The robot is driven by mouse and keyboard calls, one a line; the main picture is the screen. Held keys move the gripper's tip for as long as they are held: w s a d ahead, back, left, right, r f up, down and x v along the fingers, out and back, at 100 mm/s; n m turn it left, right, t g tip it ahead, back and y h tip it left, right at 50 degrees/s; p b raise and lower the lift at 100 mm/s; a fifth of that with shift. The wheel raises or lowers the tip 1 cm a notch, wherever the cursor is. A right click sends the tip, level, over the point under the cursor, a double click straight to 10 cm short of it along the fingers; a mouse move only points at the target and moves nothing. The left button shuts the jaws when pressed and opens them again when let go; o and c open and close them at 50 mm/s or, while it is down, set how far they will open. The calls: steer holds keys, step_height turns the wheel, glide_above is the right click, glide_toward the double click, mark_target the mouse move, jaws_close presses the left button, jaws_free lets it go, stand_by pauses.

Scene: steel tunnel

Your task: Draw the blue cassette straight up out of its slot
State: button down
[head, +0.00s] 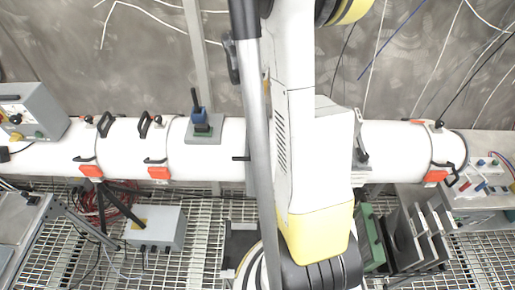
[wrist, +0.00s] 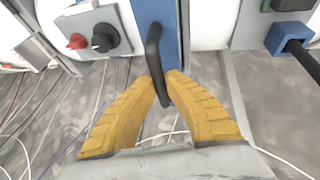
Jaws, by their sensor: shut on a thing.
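The blue cassette (wrist: 173,15) shows at the top middle of the wrist view as a flat blue face with a black bar handle (wrist: 153,48). My gripper (wrist: 161,80), with two ribbed yellow fingers, is shut on the lower end of this handle. The cassette's far part and its slot are out of the wrist view, so I cannot tell how deep it sits. In the head view my arm covers the cassette and the gripper.
A grey box with a red knob (wrist: 76,41) and a black knob (wrist: 104,38) is left of the cassette. A blue block with a black rod (wrist: 288,36) is to its right. In the head view the white tube (head: 120,160) runs across, with clamps and red latches.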

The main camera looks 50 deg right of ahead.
steer(key=shift+r, duration=0.1)
steer(key=shift+r+p, duration=2.05)
steer(key=shift+r, duration=1.4)
